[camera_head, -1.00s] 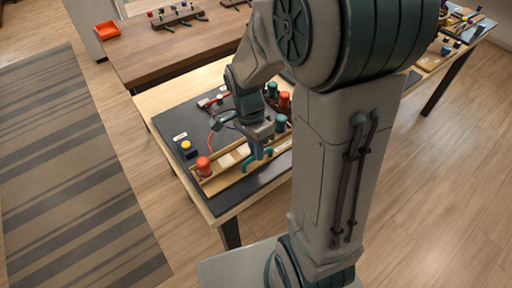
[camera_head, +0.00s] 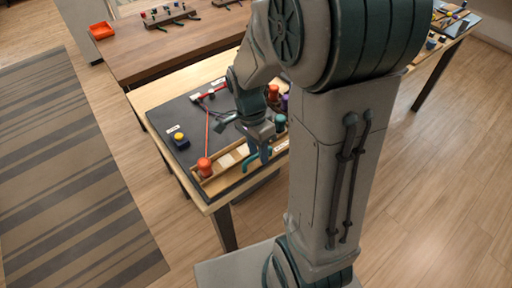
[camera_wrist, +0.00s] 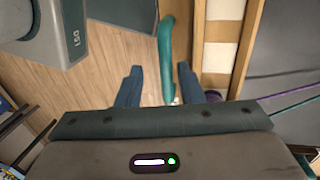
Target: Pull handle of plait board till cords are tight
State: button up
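My gripper (camera_head: 262,152) is at the handle. In the wrist view my gripper (camera_wrist: 161,86) has its fingers apart, with a clear gap on the left of the handle and little on the right. A red cord (camera_head: 207,130) runs straight from an orange bobbin (camera_head: 205,168) to the far clamp (camera_head: 209,94). My arm hides other cords.
Teal (camera_head: 280,120) and orange (camera_head: 273,91) bobbins stand close beside my wrist. A yellow-topped button (camera_head: 180,138) sits at the board's left.

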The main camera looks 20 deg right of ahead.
jog(key=shift+w, duration=0.1)
jog(key=shift+r, duration=0.25)
jog(key=d+v, duration=0.1)
jog(key=v, duration=1.2)
jog(key=shift+a+r+p, duration=0.2)
jog(key=shift+a+p, duration=0.25)
jog(key=shift+a, duration=0.05)
jog(key=s+n+t+p, duration=0.1)
jog(key=s+n+t, duration=0.4)
jog(key=s+n, duration=0.4)
jog(key=shift+s+a+f+n+y, duration=0.3)
jog(key=shift+s+n+y, duration=0.1)
jog(key=shift+n, duration=2.2)
